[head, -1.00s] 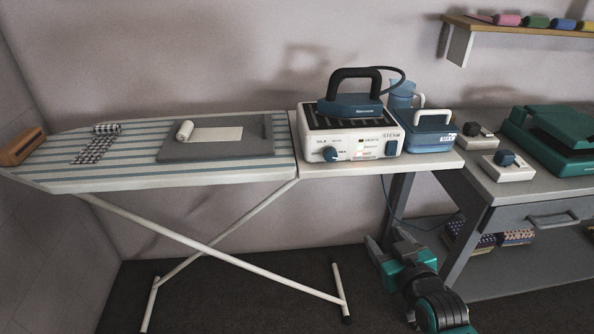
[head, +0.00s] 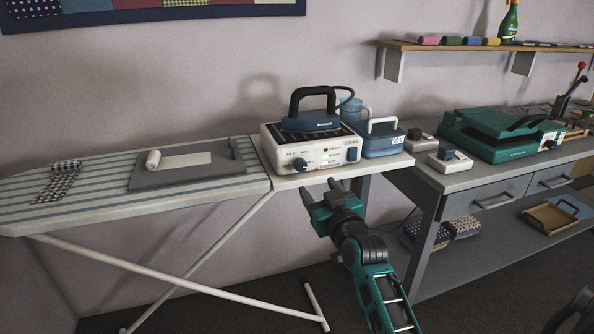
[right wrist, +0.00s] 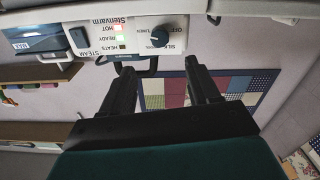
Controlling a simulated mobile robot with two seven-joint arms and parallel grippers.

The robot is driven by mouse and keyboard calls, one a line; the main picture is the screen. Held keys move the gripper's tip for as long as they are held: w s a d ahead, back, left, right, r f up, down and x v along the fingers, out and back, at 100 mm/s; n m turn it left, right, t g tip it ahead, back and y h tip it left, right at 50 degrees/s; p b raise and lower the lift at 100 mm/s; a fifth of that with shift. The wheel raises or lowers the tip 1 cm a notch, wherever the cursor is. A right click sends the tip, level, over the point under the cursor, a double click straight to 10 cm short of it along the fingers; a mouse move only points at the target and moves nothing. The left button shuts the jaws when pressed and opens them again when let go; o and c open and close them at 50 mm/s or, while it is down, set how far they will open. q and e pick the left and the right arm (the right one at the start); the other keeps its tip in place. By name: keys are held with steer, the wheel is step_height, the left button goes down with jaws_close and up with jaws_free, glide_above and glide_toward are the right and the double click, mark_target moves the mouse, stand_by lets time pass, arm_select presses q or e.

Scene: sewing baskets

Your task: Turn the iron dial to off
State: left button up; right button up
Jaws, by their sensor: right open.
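The iron station (head: 311,149) is a white box on the ironing board's right end. A blue iron with a black handle (head: 313,108) rests on its top. My right gripper (head: 320,192) is open and empty, below and in front of the station. Its fingers (right wrist: 160,68) are apart from the dial. My left gripper is out of view.
A blue case (head: 381,139) stands right of the station. The grey workbench (head: 462,178) carries small white switch boxes and a green press (head: 503,134). The striped ironing board (head: 95,207) extends left, holding a grey mat (head: 186,177). Free air lies before the station.

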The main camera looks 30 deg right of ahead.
mark_target(302, 166)
steer(key=b+x, duration=0.2)
steer(key=x, duration=0.9)
steer(key=shift+w, duration=0.3)
steer(key=c, duration=1)
